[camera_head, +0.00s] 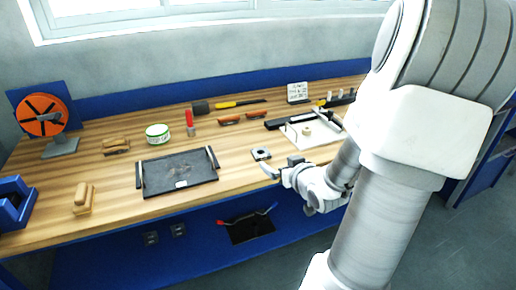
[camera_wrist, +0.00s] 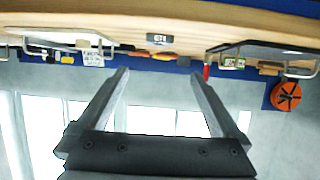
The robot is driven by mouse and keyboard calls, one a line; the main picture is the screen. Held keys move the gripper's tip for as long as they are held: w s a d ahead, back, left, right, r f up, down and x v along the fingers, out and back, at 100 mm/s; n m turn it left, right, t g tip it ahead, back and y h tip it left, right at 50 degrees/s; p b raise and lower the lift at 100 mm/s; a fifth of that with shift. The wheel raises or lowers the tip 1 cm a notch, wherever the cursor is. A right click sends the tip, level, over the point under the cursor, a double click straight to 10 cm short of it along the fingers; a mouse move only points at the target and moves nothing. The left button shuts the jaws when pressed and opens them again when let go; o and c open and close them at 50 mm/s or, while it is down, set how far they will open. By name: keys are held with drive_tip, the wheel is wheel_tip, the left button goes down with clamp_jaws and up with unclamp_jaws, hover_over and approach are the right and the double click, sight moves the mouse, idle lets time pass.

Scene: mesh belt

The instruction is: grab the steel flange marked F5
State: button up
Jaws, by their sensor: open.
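A small grey steel piece (camera_head: 261,153), which looks like the flange, lies on the wooden bench between the black tray and the white tray. In the wrist view, which is upside down, a small grey piece with a pale label (camera_wrist: 160,39) sits near the bench edge. Its marking is too small to read surely. My gripper (camera_head: 281,167) is just right of and nearer than the piece, by the bench's front edge. In the wrist view its two fingers (camera_wrist: 160,73) are apart with nothing between them, and the piece lies beyond their tips.
The black tray (camera_head: 176,186) with upright handles lies to the left, and the white tray (camera_head: 300,141) to the right. Behind are a red-handled tool (camera_head: 190,124), a green-white tin (camera_head: 157,135) and a label stand (camera_head: 297,92). An orange reel (camera_head: 42,115) stands far left.

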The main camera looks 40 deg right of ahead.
sight(260, 151)
drive_tip(key=b+x, duration=0.2)
drive_tip(key=x, duration=0.5)
drive_tip(key=b+x, duration=0.2)
drive_tip(key=x, duration=0.6)
drive_tip(key=shift+f, duration=0.25)
drive_tip(key=shift+c, duration=0.3)
clamp_jaws()
